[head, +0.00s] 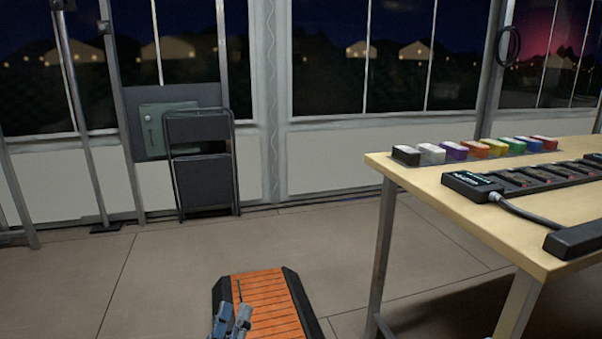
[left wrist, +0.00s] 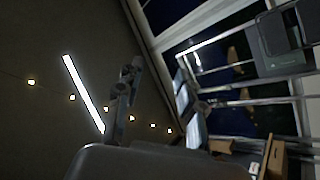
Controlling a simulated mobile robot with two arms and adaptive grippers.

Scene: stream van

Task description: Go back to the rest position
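My left gripper (head: 232,314) shows at the bottom of the head view, left of the table and apart from it. In the left wrist view its two fingers (left wrist: 156,74) stand apart with nothing between them, so it is open and empty. The left wrist view is tilted and looks up toward the dark ceiling and the windows. My right gripper is not in view.
A wooden table (head: 450,196) stands at the right with a row of coloured blocks (head: 473,149), a black power strip (head: 530,183) and a cable. A folded black chair (head: 202,160) leans by the wall. The floor (head: 110,290) at left is clear.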

